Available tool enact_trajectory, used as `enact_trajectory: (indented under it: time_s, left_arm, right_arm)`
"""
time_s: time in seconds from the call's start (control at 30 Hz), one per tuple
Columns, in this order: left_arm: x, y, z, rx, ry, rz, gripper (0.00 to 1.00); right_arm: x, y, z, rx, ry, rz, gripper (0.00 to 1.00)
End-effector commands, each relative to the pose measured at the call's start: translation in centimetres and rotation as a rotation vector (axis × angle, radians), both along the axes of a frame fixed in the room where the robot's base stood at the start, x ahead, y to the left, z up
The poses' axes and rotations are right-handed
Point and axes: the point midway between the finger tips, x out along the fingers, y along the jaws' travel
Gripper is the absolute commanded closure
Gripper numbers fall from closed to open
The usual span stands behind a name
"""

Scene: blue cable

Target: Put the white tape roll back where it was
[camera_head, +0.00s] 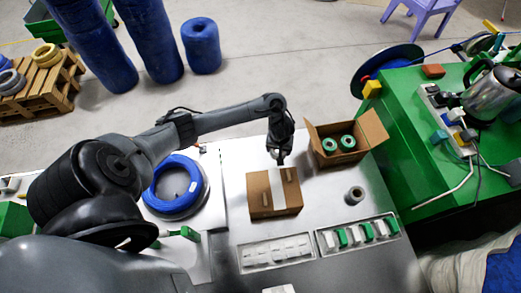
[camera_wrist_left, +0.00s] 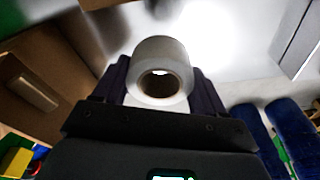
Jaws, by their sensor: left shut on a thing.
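A white tape roll (camera_wrist_left: 160,75) with a brown core sits between the two fingers of my left gripper (camera_wrist_left: 160,90) in the left wrist view. The fingers are shut on its sides. In the head view my left gripper (camera_head: 279,158) points down over the table, behind a closed cardboard box (camera_head: 262,200) and left of an open cardboard box (camera_head: 345,157). The held roll cannot be made out clearly there. My right gripper is not in view.
The open box holds green-rimmed rolls (camera_head: 329,145). A blue cable coil (camera_head: 175,187) lies at the left. A tray (camera_head: 358,234) of green and white parts lies at the front.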

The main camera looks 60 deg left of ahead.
Motion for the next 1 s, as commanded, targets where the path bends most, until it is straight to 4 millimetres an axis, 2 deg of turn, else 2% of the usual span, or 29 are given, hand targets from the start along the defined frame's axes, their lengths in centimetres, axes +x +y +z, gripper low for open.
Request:
enact_trajectory:
  time_s: [0.03, 0.2, 0.43, 0.6, 0.77, 1.0]
  left_arm:
    - [-0.5, 1.1, -1.1, 0.003, 0.002, 0.003, 0.6]
    - [-1.7, 4.4, -3.2, 0.004, 0.003, 0.002, 0.6]
    - [-2.8, 7.8, -5.2, 0.001, 0.0, 0.002, 0.6]
    - [-3.1, 8.9, -5.7, 0.0, 0.0, 0.0, 0.6]
    - [-3.2, 9.0, -6.3, -0.001, -0.001, 0.0, 0.6]
    - [-3.2, 8.9, -9.3, -0.001, 0.001, 0.0, 0.6]
  right_arm:
    - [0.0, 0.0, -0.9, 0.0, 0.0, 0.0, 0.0]
    - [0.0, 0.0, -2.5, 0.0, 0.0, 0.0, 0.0]
    - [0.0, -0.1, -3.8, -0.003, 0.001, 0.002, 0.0]
    - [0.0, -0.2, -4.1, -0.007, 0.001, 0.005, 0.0]
    - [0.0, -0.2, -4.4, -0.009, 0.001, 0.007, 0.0]
    - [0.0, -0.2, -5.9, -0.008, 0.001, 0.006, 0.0]
